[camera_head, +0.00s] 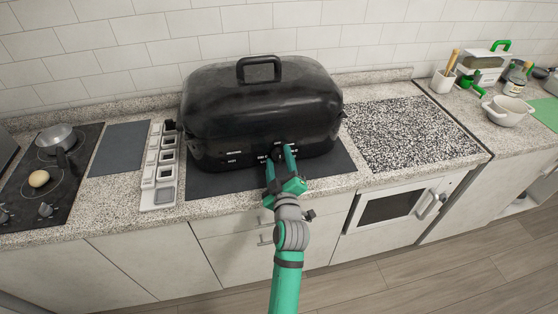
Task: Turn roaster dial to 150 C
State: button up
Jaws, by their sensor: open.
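A large black roaster (260,105) with a closed lid and a top handle stands on a dark mat (325,170) on the counter. Small white markings show along its lower front. My gripper (281,153) is at the roaster's front, its green fingers pointing at the marked strip. It is open. The dial itself is hidden behind or between the fingers, so its setting cannot be read. I cannot tell whether the fingers touch the dial.
A white compartment tray (160,168) stands left of the roaster. A cooktop (75,170) with a small pot (55,138) is further left. A speckled black-and-white panel (405,130) lies to the right. A mortar (507,110) stands at the far right. The tiled wall is close behind.

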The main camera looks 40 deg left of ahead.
jog(key=c, duration=1)
jog(key=shift+c, duration=0.2)
